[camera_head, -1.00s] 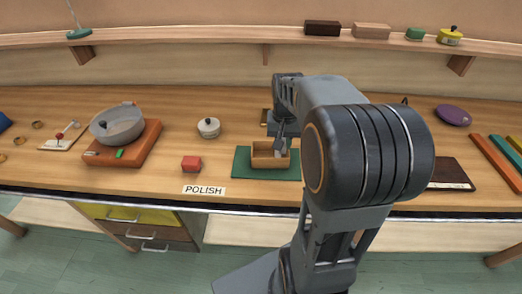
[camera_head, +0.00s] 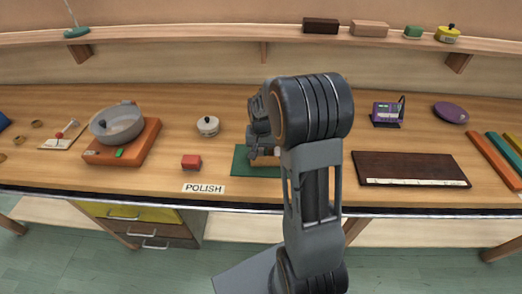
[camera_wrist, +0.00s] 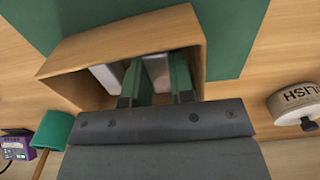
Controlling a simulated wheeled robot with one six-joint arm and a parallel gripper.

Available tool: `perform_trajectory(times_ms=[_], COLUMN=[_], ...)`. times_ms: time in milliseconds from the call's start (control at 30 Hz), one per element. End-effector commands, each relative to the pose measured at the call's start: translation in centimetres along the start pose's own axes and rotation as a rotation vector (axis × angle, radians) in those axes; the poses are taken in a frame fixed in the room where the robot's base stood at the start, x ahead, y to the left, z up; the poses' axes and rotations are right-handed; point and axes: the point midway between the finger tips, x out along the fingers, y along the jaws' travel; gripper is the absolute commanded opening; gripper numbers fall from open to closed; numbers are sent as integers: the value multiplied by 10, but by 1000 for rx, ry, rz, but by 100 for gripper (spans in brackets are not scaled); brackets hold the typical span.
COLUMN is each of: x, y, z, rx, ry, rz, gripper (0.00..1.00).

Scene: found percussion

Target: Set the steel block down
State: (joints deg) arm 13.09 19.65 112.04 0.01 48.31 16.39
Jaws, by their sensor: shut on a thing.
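A small open wooden box (camera_head: 265,161) stands on a green mat (camera_head: 240,160) near the table's front edge, mostly hidden behind my arm. In the wrist view the box (camera_wrist: 190,25) surrounds my fingers. My gripper (camera_wrist: 158,88) reaches down inside it, with green-sided fingers shut on a pale grey piece, which looks like the steel block (camera_wrist: 156,70). Another pale grey piece (camera_wrist: 107,76) shows left of the fingers, within the box. The block's lower end, and whether it touches the box floor, cannot be seen.
A grey bowl on an orange base (camera_head: 120,145) is farther left. A dark board (camera_head: 411,169) and a purple device (camera_head: 387,113) lie right.

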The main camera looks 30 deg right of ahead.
Motion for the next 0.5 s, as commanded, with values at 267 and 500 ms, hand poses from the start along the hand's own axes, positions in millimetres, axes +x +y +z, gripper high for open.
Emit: perform_trajectory(times_ms=[267, 500], x=[4, 7], y=[0, 0], z=[0, 0], rx=[0, 0], ry=[1, 0], rz=[0, 0], gripper=[0, 31])
